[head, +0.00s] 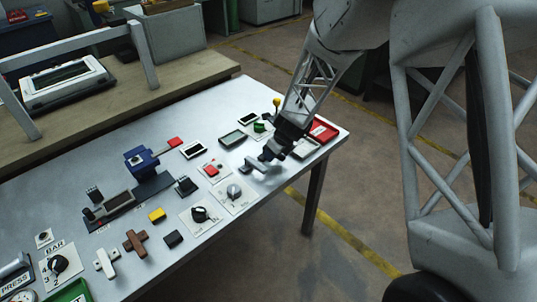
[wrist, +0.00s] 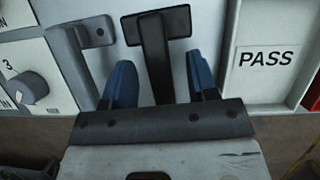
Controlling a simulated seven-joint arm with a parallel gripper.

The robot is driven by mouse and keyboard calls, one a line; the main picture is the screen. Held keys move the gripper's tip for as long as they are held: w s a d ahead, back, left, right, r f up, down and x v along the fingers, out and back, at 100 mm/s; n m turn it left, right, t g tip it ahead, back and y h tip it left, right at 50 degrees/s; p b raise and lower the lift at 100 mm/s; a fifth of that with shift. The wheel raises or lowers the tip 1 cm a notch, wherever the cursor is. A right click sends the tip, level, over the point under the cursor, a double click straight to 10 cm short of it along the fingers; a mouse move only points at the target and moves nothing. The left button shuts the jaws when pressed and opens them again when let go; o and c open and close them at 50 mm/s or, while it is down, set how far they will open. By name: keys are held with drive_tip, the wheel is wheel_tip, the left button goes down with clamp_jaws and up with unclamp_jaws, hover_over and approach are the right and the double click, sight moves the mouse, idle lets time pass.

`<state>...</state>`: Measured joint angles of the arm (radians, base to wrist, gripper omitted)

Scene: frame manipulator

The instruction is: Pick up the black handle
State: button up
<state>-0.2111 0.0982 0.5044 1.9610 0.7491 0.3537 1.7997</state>
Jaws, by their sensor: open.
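The black handle (wrist: 155,45) is a T-shaped piece with a wide crossbar at its far end. In the wrist view its stem runs between the two blue fingertips of my gripper (wrist: 158,68). My gripper is open, with one finger on each side of the stem and a visible gap on both sides. The lower end of the stem is hidden behind the gripper body. In the head view my gripper (head: 272,152) is low over the right end of the table, and I cannot clearly make out the handle there.
A grey handle (wrist: 75,45) stands close left of my gripper, with a knob panel (wrist: 28,85) beyond it. A PASS label (wrist: 265,59) is on the right. Several knobs, blocks and a blue vise (head: 140,158) cover the metal table (head: 95,155).

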drive_tip(key=shift+x, duration=0.75)
clamp_jaws()
drive_tip(key=shift+r, duration=5)
